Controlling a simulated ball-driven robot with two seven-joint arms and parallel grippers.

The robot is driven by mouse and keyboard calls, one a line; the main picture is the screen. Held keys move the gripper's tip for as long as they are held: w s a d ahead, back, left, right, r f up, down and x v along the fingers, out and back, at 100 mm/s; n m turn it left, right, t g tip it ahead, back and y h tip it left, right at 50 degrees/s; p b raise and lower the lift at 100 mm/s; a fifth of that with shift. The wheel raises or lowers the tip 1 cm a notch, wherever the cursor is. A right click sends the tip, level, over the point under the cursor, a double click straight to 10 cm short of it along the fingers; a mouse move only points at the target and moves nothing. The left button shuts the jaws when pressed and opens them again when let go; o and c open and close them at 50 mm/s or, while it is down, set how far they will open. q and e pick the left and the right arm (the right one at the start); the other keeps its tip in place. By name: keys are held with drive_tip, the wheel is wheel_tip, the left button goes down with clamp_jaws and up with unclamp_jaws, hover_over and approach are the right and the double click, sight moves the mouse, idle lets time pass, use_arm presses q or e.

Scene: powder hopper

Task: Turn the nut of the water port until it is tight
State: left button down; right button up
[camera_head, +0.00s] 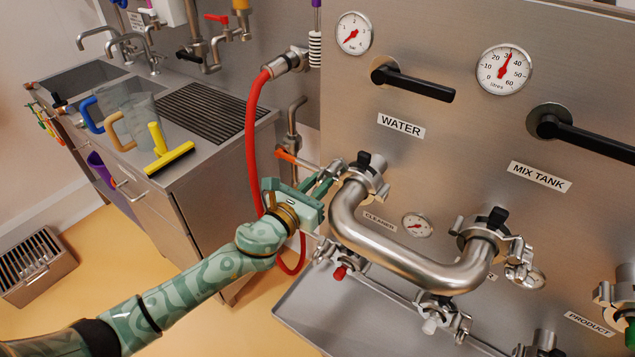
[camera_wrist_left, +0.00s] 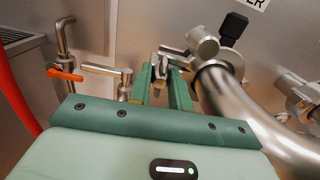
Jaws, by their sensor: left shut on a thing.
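The water port (camera_head: 369,178) is below the WATER label on the steel panel, with a metal clamp around it and a black piece on top. It also shows in the wrist view (camera_wrist_left: 233,58). The nut (camera_wrist_left: 159,69) is a small metal part at the left side of the clamp. My left gripper (camera_head: 332,173) reaches it from the left, and in the wrist view its two green fingers (camera_wrist_left: 160,76) are shut on the nut. In the head view the fingers largely hide the nut. A bent steel pipe (camera_head: 400,257) joins the water port to the mix tank port (camera_head: 484,232).
A red hose (camera_head: 252,135) hangs just behind my left gripper. An orange-handled valve (camera_head: 290,156) is close to its left. Black lever handles (camera_head: 415,82) stick out above the pipe. A sink counter with jugs and a yellow squeegee (camera_head: 166,155) stands at the left.

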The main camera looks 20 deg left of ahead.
use_arm(q)
drive_tip(key=c, duration=1.5)
unclamp_jaws()
drive_tip(key=shift+r+m, duration=0.1)
drive_tip(key=shift+m, duration=0.2)
drive_tip(key=v, duration=0.8)
drive_tip(key=shift+s+a, duration=0.15)
drive_tip(key=shift+s, duration=0.25)
